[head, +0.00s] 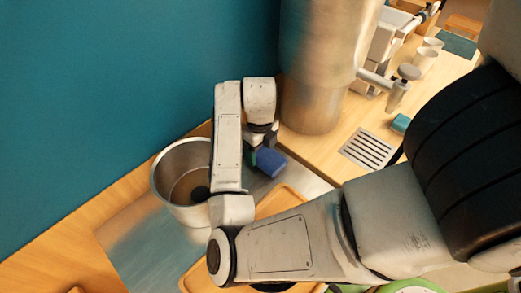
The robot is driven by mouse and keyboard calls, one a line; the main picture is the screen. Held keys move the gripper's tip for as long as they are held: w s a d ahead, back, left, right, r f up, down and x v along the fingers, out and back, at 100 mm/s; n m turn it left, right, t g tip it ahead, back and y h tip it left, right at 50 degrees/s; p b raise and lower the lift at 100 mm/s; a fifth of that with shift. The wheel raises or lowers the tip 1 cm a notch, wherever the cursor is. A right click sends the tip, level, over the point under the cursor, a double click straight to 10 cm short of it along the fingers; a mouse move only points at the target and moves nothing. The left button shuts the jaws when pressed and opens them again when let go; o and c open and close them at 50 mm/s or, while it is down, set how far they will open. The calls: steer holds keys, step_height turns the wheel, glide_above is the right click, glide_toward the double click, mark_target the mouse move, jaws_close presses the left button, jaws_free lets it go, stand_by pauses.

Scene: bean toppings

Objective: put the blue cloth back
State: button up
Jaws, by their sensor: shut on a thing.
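The blue cloth (271,163) is a small, folded, dark blue block in the middle of the head view. My gripper (262,150) points down and is shut on it. The cloth is above or at the metal surface by the counter's edge; I cannot tell whether it touches. My arm hides part of the gripper and the area left of it.
A metal pot (172,170) stands just left of my arm. A large steel cylinder (315,95) rises close behind the gripper. A slotted drain plate (368,149), a small teal block (401,123) and white cups (425,60) are to the right. A wooden tray (192,280) lies in front.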

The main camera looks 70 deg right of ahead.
mark_target(261, 152)
steer(key=shift+f, duration=0.15)
steer(key=shift+f, duration=0.15)
steer(key=o, duration=1.2)
steer(key=shift+r, duration=0.2)
step_height(261, 152, up, 12)
steer(key=shift+p, duration=0.4)
